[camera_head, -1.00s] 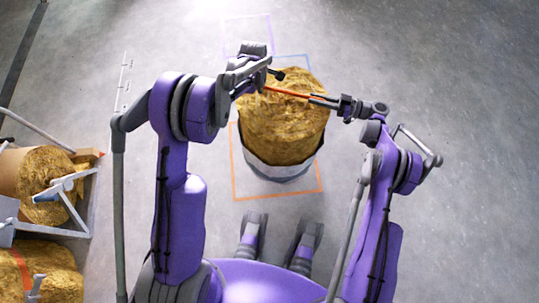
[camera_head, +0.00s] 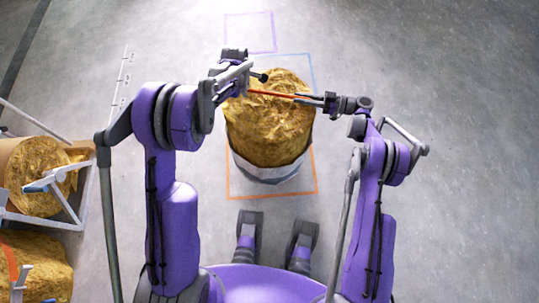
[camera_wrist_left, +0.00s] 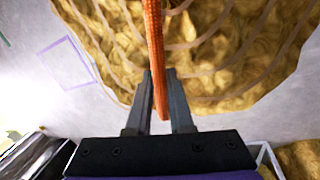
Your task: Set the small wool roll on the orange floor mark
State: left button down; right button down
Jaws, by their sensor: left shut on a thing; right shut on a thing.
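The wool roll (camera_head: 268,135) is a yellow-brown bundle with a pale grey band round its lower end, upright in front of me in the head view. An orange strap (camera_head: 275,94) crosses its top. My left gripper (camera_head: 246,89) is shut on the strap's left end; the left wrist view shows the strap (camera_wrist_left: 155,60) between its fingers. My right gripper (camera_head: 312,98) is shut on the strap's right end. The orange floor mark (camera_head: 229,182) is an outline whose front and side lines show round the roll's base. I cannot tell whether the base touches the floor.
A blue outline (camera_head: 313,68) and a purple outline (camera_head: 249,14) lie on the floor behind. A grey frame (camera_head: 88,190) with larger rolls (camera_head: 38,178) stands at the left. The floor to the right is clear.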

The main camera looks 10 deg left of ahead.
aim_at(246, 99)
dwell(0.4)
